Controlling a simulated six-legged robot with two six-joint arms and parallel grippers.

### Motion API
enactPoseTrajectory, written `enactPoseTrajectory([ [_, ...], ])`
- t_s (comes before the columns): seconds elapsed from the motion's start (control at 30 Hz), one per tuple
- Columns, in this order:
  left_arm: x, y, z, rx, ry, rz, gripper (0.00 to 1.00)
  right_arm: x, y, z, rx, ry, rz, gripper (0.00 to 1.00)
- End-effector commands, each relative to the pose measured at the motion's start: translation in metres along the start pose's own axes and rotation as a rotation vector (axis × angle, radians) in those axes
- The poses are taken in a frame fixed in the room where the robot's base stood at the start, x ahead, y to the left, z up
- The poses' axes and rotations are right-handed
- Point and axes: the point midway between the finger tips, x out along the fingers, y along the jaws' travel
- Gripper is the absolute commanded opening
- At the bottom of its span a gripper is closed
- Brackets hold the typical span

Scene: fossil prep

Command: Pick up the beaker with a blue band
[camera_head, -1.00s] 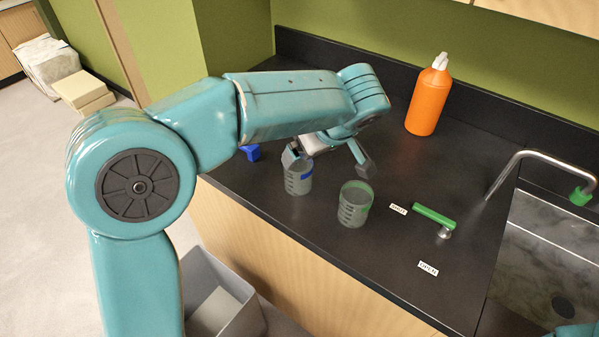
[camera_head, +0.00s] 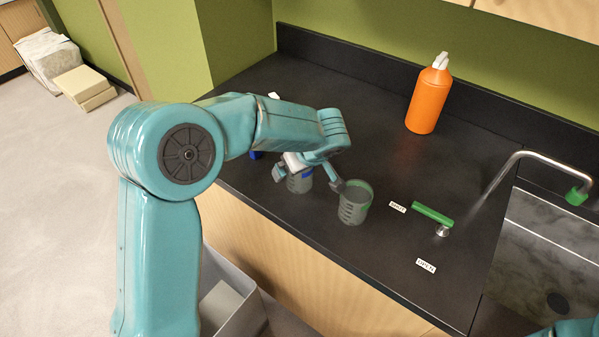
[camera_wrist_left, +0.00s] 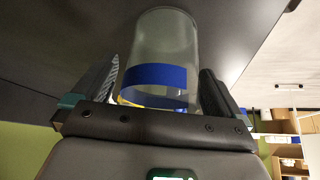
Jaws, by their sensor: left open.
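The blue-banded beaker (camera_head: 299,182) stands on the dark counter near its front edge. In the left wrist view the same clear beaker (camera_wrist_left: 160,60), with its wide blue band, lies between the two fingers. My left gripper (camera_head: 307,176) is open around it, one finger on each side. A gap shows beside the band on the right in the wrist view (camera_wrist_left: 158,88). My left gripper and wrist cover the beaker's upper part in the head view.
An orange bottle (camera_head: 428,97) stands at the back. A green-handled valve (camera_head: 433,215) and small labels (camera_head: 426,265) are right of the beakers. A sink (camera_head: 550,260) with a curved faucet (camera_head: 520,160) is at the far right. A grey bin (camera_head: 235,300) stands below the counter.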

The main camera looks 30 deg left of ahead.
Motion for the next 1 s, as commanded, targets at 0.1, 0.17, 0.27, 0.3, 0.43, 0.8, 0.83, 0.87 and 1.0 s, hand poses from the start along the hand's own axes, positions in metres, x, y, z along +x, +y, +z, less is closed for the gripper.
enactPoseTrajectory([
  [0.1,0.000,0.000,0.000,0.000,0.000,0.000,0.71,0.000,0.000,0.000,0.000,0.000,0.000,0.43],
  [0.17,0.000,0.000,0.000,0.000,0.000,0.000,0.51,0.000,0.000,0.000,0.000,0.000,0.000,0.43],
  [0.27,-0.001,0.000,0.000,-0.001,0.000,0.000,0.45,0.000,0.000,0.000,0.000,0.000,0.000,0.43],
  [0.3,-0.001,0.000,0.000,-0.001,0.000,0.000,0.45,0.000,0.000,0.000,0.000,0.000,0.000,0.43],
  [0.43,-0.001,0.000,0.000,-0.001,0.001,0.001,0.45,0.000,0.000,0.000,0.000,0.000,0.000,0.43],
  [0.8,-0.036,0.001,-0.021,-0.005,0.004,0.006,0.45,0.003,0.001,0.000,0.000,0.000,0.000,0.43],
  [0.83,-0.043,0.001,-0.025,-0.006,0.004,0.006,0.45,0.004,0.001,0.000,0.000,0.000,0.000,0.43],
  [0.87,-0.050,0.001,-0.029,-0.005,0.004,0.007,0.45,0.004,0.002,0.000,0.000,0.000,0.000,0.43],
  [1.0,-0.089,0.001,-0.051,-0.006,0.004,0.007,0.45,0.005,0.002,0.000,0.000,0.000,0.000,0.43],
])
